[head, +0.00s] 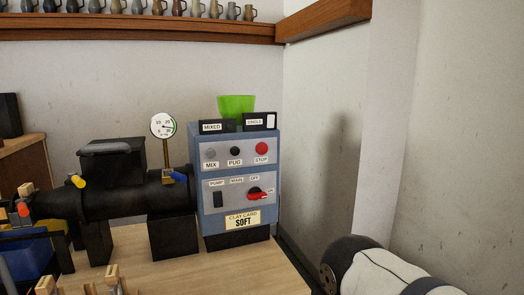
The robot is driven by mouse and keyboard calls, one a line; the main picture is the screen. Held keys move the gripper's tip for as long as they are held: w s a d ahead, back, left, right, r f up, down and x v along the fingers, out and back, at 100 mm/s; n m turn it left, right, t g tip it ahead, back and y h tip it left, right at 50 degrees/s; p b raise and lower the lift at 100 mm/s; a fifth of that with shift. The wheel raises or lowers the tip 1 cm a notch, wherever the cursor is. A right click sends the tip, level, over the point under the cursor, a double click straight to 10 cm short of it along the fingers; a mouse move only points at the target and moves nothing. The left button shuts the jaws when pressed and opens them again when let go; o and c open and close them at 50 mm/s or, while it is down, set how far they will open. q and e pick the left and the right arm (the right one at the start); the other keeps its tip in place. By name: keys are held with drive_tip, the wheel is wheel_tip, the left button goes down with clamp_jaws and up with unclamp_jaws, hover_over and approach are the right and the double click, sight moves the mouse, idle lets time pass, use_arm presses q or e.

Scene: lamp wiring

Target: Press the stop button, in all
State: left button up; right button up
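The red stop button (261,148) is at the right of the upper row on the blue-grey control box (213,222), above a label reading STOP. A black PUG button (235,151) and a grey MIX button (210,153) sit to its left. Nothing covers the stop button. Part of my arm, white and dark, shows at the lower right. Neither gripper is in view.
A black pug mill (110,198) with a round gauge (163,125) stands left of the box on the wooden table (210,272). A green cup (236,105) stands on top of the box. A wall is close on the right. The space before the panel looks clear.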

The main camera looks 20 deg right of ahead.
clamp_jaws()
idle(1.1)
